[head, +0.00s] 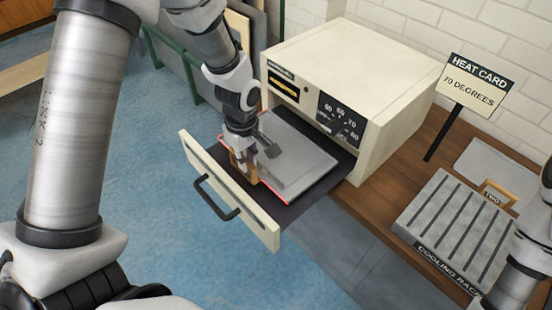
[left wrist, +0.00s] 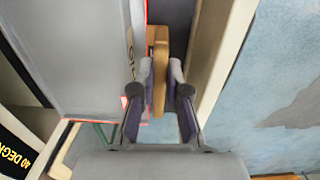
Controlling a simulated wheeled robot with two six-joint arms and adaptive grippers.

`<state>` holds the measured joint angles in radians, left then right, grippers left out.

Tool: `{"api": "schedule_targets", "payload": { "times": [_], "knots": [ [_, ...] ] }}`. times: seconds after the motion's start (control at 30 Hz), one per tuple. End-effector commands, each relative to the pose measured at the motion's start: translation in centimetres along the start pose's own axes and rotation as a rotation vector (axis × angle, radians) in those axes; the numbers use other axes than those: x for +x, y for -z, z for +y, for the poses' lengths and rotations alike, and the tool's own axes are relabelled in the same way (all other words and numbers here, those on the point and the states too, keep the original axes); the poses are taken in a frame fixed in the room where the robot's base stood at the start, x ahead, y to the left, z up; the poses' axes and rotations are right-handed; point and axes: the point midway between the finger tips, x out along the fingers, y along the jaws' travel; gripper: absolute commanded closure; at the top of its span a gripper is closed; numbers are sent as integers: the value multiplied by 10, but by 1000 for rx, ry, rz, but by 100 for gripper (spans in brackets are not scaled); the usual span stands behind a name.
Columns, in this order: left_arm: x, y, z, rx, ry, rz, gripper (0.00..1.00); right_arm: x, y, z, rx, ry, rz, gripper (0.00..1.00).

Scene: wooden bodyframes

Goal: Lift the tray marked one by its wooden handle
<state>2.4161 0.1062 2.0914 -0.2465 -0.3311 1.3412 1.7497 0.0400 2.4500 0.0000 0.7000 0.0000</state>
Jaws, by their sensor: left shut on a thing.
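The grey tray (head: 300,152), with a red edge, lies in the open drawer of the cream heating cabinet. Its wooden handle (head: 252,175) is at the drawer's front end. My left gripper (head: 252,158) reaches down over the handle and is shut on it. In the left wrist view, the handle (left wrist: 160,45) stands between the two fingers (left wrist: 160,75), and the tray (left wrist: 85,60) is to the left. The marking beside the handle is mostly hidden by a finger. My right gripper is out of the picture.
The drawer front (head: 230,190) with its black pull stands in front of the handle. The cabinet (head: 390,105) rises behind. To the right are a heat card reading 70 degrees (head: 470,85), a cooling rack (head: 450,225) and a tray marked two (head: 485,160). Blue floor lies left.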

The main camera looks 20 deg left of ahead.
Motion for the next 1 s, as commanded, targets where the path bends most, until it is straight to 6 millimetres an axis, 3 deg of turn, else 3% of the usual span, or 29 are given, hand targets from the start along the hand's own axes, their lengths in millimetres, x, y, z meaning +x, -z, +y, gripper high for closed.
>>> {"api": "schedule_targets", "payload": {
  "times": [0.03, 1.0],
  "knots": [
    [-10, 0, 1, 0, -3, 1, 100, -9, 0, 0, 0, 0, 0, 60],
    [-94, 0, 1, -1, -4, 1, 100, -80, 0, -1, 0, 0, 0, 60]
  ]
}}
